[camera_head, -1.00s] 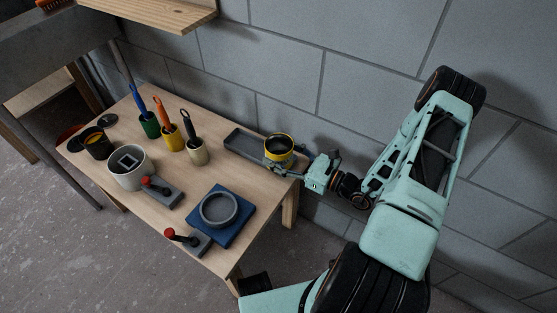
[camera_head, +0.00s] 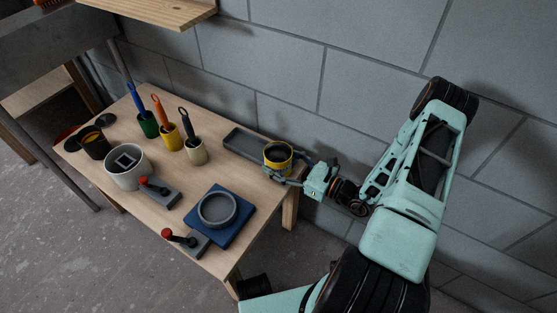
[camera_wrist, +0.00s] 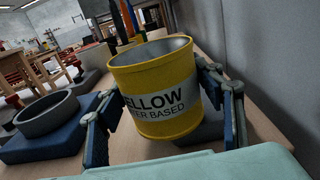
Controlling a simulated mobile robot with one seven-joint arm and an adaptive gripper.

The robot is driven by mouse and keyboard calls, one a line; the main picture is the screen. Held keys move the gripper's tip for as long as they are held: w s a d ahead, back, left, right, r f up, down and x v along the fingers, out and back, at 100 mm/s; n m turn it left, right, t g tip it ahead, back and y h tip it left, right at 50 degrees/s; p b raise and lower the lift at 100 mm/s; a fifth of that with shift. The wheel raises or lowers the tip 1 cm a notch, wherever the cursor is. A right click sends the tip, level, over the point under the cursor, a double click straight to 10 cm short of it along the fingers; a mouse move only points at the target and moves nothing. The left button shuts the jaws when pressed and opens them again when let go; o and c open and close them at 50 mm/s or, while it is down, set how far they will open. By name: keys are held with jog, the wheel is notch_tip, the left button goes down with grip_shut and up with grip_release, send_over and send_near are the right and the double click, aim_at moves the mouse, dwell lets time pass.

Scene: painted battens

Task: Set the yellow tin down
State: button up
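The yellow tin (camera_head: 274,160) stands upright at the right end of the long grey tray (camera_head: 240,144), near the table's back right corner. I cannot tell whether its base is on the tray or the wood. In the wrist view the tin (camera_wrist: 157,90) shows its grey label, and its open top looks hollow. My gripper (camera_head: 284,167) reaches in from the right with a finger on each side of the tin. In the wrist view my gripper (camera_wrist: 160,88) looks open, with narrow gaps between the fingers and the tin's sides. The tin's underside is hidden.
A blue block with a grey ring (camera_head: 217,209) lies at the table front. Red-knobbed grey blocks (camera_head: 187,241), a pale pot (camera_head: 128,168), a dark tin (camera_head: 95,145) and several brush holders (camera_head: 171,137) stand further left. The block wall (camera_head: 330,90) is close behind.

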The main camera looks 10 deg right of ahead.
jog(key=shift+o, duration=1.4)
jog(key=shift+r, duration=0.1)
